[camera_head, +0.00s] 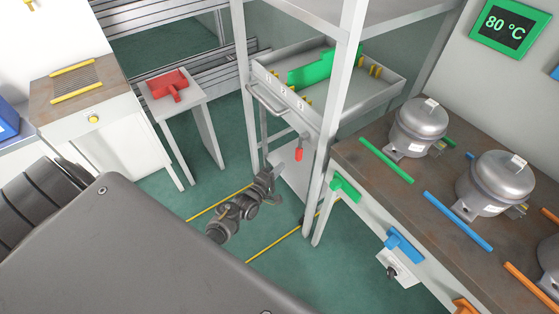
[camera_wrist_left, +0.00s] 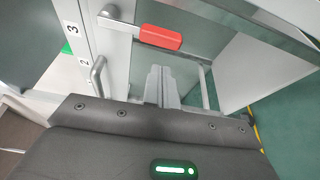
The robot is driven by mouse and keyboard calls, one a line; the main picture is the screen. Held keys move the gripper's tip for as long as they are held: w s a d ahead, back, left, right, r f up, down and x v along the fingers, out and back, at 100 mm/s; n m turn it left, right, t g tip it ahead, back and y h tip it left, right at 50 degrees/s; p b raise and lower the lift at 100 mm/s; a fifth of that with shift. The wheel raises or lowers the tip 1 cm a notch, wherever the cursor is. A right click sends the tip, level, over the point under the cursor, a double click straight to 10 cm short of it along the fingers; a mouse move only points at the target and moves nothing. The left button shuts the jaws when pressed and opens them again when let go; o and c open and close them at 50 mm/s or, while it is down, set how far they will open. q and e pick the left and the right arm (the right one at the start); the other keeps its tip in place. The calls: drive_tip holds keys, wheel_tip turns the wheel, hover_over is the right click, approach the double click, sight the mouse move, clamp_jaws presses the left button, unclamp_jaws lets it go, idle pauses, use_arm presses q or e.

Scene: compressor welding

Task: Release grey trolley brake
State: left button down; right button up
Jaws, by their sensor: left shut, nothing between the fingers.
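The grey trolley (camera_head: 285,111) stands in the middle of the head view, between the posts of a light frame. It carries a shallow tray and has a bar handle on its front. Its brake lever (camera_head: 299,154) has a red grip and hangs below the tray; the red grip (camera_wrist_left: 161,38) also shows in the left wrist view. My left gripper (camera_head: 268,172) is shut and empty, lower and to the left of the red grip. In the left wrist view its fingers (camera_wrist_left: 161,72) point toward the lever, apparently apart from it. My right gripper is not in view.
A workbench (camera_head: 358,155) with compressors stands at right. A small table (camera_head: 196,94) with a red part is at left, near a cabinet (camera_head: 90,117). The frame post (camera_head: 335,110) rises close to the lever. Yellow lines mark the green floor (camera_head: 235,265).

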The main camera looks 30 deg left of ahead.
use_arm(q)
drive_tip(key=shift+s+a, duration=0.15)
drive_tip(key=shift+s, duration=0.4)
drive_tip(key=shift+s+a, duration=0.15)
drive_tip(key=shift+s, duration=0.4)
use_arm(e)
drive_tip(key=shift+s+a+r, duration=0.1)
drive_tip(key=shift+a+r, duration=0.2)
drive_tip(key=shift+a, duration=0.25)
